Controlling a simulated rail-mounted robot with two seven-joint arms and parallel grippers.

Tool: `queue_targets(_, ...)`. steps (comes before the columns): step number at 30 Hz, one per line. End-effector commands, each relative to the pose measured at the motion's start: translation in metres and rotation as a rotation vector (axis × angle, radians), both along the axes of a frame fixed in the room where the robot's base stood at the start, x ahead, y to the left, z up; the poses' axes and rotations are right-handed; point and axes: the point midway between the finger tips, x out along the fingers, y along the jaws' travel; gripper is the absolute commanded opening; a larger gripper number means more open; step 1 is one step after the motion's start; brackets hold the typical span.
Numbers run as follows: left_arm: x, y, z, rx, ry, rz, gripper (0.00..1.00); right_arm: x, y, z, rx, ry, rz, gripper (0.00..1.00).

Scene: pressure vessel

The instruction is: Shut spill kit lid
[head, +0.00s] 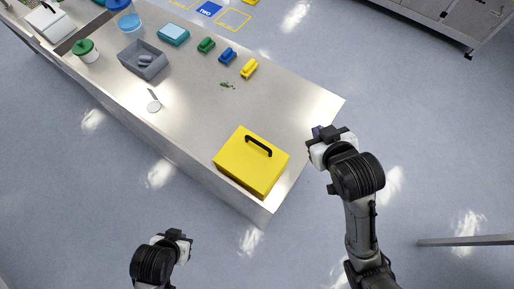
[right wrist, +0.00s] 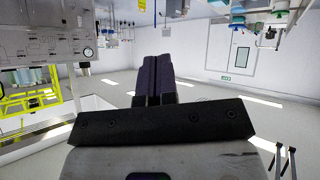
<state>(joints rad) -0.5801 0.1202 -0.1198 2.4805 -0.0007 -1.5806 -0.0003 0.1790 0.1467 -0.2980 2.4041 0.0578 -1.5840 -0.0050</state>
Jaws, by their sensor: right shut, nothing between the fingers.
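The spill kit is a yellow box (head: 242,176) at the near right end of the steel bench. Its yellow lid (head: 240,153), with a black handle (head: 258,146), lies over the top of the box. I cannot tell if it is fully down. My right gripper (head: 317,132) is to the right of the box, past the bench edge and apart from it. Its dark purple fingers are together and empty in the right wrist view (right wrist: 156,78). My left gripper (head: 184,239) is low in the head view, off the bench, and its fingers are not clear.
The bench (head: 180,105) also holds green (head: 206,45), blue (head: 228,55) and yellow (head: 249,68) small blocks, a grey bin (head: 142,60), a teal box (head: 173,34) and a round white item with a handle (head: 154,105). The bench around the spill kit is clear.

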Motion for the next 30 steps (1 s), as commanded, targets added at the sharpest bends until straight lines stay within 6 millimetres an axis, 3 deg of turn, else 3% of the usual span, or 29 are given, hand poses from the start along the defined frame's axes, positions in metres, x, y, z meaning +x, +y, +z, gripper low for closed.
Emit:
queue_targets(1,0.000,0.000,-0.018,0.000,0.000,0.000,0.00,0.015,0.011,0.008,-0.010,-0.056,0.034,0.00)
queue_targets(9,0.000,0.000,-0.063,-0.001,0.000,0.000,0.00,0.057,0.079,0.071,-0.122,-0.253,0.263,0.00)
queue_targets(16,0.000,0.000,-0.101,-0.001,0.000,0.000,0.00,0.070,0.144,0.091,-0.349,-0.308,0.507,0.00)
queue_targets(20,0.000,0.000,-0.122,-0.001,0.000,0.000,0.00,0.075,0.176,0.075,-0.553,-0.244,0.678,0.00)
queue_targets(23,0.000,0.000,-0.138,-0.001,0.000,0.000,0.00,0.082,0.188,0.041,-0.754,-0.106,0.850,0.00)
queue_targets(27,0.000,0.000,-0.145,-0.001,-0.001,0.000,0.00,0.083,0.181,-0.011,-0.956,0.158,1.151,0.00)
queue_targets(30,0.000,0.000,-0.146,-0.001,-0.001,0.000,0.00,0.076,0.171,-0.038,-1.017,0.308,1.399,0.00)
